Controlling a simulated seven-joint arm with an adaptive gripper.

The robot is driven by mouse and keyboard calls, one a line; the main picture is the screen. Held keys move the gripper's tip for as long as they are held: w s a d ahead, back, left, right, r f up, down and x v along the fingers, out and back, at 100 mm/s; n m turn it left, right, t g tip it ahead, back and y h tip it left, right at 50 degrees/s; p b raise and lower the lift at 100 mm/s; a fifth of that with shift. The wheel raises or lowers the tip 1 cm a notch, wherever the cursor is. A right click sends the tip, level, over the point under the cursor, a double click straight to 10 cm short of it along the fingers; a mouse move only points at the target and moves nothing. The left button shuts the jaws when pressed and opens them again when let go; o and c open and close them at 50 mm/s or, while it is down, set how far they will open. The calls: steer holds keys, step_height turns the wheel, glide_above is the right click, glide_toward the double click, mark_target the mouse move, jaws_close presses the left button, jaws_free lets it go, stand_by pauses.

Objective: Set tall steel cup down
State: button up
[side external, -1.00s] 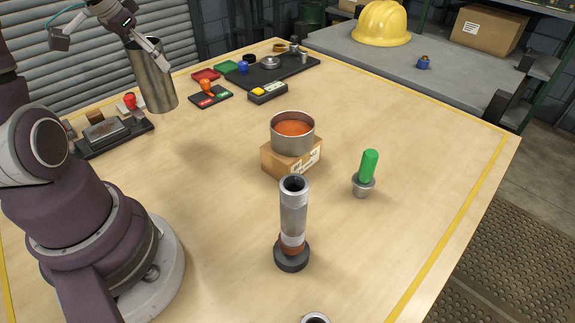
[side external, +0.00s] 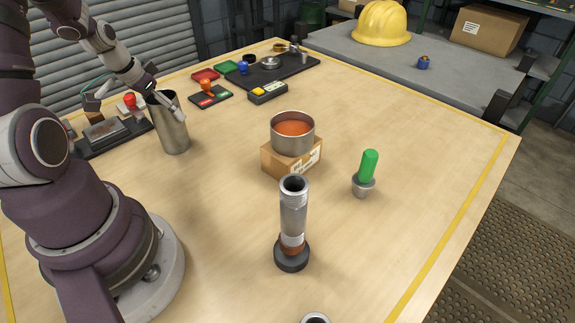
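The tall steel cup (side external: 173,130) is upright at the left of the wooden table, near the black tray with the red knob. Its base appears to be at the table top, though I cannot tell for certain whether it touches. My gripper (side external: 163,104) is at the cup's rim, with one finger seen on the near right side of the rim. The other finger is largely hidden. The gripper appears to be closed on the cup's wall.
A steel pot (side external: 293,136) with orange contents stands on a cardboard box (side external: 281,160). A threaded pipe (side external: 293,215) stands upright on the table, and a green-handled piece (side external: 368,168) is to its right. A black tray (side external: 112,137) lies left of the cup. Table space between cup and pipe is clear.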

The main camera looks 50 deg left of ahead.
steer(key=shift+o, duration=1.4)
steer(key=v, duration=1.2)
steer(key=d+r+m+t+h, duration=0.1)
steer(key=d+r+m, duration=0.1)
steer(key=d, duration=1.8)
steer(key=shift+w+d+r+m, duration=0.3)
steer(key=shift+r, duration=0.1)
